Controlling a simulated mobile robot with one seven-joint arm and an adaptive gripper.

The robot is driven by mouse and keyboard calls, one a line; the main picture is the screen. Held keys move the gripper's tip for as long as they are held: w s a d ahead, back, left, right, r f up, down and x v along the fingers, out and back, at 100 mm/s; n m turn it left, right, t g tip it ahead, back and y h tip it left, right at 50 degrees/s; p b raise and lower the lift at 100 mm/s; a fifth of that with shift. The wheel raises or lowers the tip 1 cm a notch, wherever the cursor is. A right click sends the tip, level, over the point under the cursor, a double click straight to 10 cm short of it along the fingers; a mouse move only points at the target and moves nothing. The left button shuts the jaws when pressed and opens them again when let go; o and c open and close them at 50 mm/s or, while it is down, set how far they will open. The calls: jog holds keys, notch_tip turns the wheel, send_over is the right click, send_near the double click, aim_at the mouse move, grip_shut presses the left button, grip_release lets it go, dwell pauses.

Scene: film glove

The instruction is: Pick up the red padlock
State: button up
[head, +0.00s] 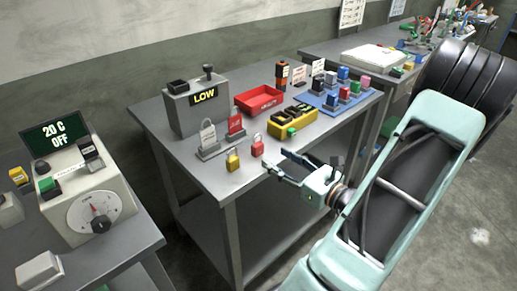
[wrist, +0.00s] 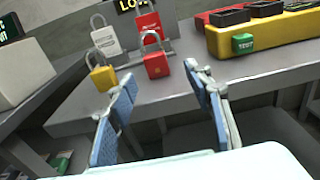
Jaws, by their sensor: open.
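The red padlock (head: 257,147) stands upright near the front edge of the middle table, its shackle up. In the wrist view the red padlock (wrist: 156,64) is ahead of my gripper, between the lines of the two fingers. My gripper (head: 277,166) is open and empty, just right of and in front of the padlock, apart from it. Its blue-padded fingers (wrist: 160,88) show wide apart in the wrist view. A yellow padlock (head: 233,161) stands to the left of the red one. A second, larger red padlock shape (head: 235,123) stands behind on a stand.
A white padlock shape (head: 208,136) is on the same stand. The yellow block with a green button (head: 292,122) is right of the padlock. A red tray (head: 259,99) and a "LOW" box (head: 196,105) are farther back. The table front (head: 215,184) is bare.

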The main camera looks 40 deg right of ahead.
aim_at(260, 148)
jog(key=w, duration=0.3)
jog(key=shift+w+a+f, duration=0.1)
jog(key=shift+a, duration=0.1)
jog(key=w, duration=0.2)
jog(key=w+a, duration=0.1)
jog(key=w, duration=0.1)
jog(key=shift+w+r, duration=0.1)
jog(key=shift+r, duration=0.1)
jog(key=shift+w+d, duration=0.1)
jog(key=shift+w, duration=0.45)
grip_shut()
jog(key=shift+r, duration=0.1)
